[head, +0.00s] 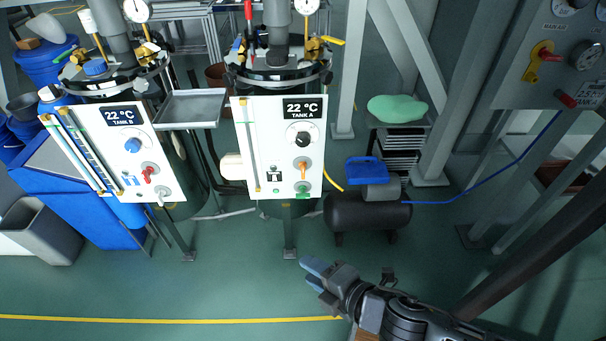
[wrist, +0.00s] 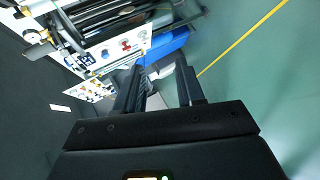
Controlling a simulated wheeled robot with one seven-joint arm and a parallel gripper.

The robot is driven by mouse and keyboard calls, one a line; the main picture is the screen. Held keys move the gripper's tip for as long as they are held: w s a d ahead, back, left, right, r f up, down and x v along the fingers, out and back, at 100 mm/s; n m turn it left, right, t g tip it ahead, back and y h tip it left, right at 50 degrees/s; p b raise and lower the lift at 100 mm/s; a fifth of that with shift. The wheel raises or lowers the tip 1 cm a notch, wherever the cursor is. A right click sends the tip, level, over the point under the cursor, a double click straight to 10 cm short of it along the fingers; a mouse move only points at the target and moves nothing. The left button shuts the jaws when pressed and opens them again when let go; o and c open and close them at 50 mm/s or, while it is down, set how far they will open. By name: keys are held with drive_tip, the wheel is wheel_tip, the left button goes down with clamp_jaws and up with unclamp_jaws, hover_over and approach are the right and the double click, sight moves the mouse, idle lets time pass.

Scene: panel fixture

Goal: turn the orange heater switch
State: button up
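The orange heater switch (head: 303,169) is on the lower right of the white TANK A panel (head: 256,145) in the head view. It looks roughly upright, below a black knob (head: 302,139) and above a green part (head: 303,190). My gripper (head: 313,273) is in front of and below this panel in the head view, apart from the switch. In the wrist view my gripper (wrist: 159,66) has its two fingers spread with nothing between them. White panels show sideways at upper left there, but I cannot make out the orange switch.
The TANK B panel (head: 130,155) with a red handle (head: 149,173) stands at left. A metal tray (head: 190,108) juts out between the tanks. A black compressor (head: 345,213) sits right of TANK A. The green floor in front is clear.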

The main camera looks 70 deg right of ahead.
drive_tip(key=w+d+f+n+g+h+b, duration=0.1)
drive_tip(key=w+d+f+n+h, duration=0.2)
drive_tip(key=d, duration=0.3)
drive_tip(key=w+d+f+n+g+h+b, duration=0.1)
drive_tip(key=w+d+f+n+h+b, duration=0.15)
drive_tip(key=d, duration=0.35)
drive_tip(key=n+g+h+b, duration=0.1)
drive_tip(key=n+g+h, duration=0.1)
drive_tip(key=n+h, duration=0.35)
approach(303, 169)
drive_tip(key=x, duration=0.3)
drive_tip(key=shift+w+d+m+g, duration=0.3)
drive_tip(key=shift+d+m, duration=0.1)
drive_tip(key=shift+d, duration=0.1)
drive_tip(key=b+x, duration=0.1)
drive_tip(key=x, duration=0.5)
drive_tip(key=shift+w+d, duration=0.15)
drive_tip(key=shift+d, duration=0.15)
clamp_jaws()
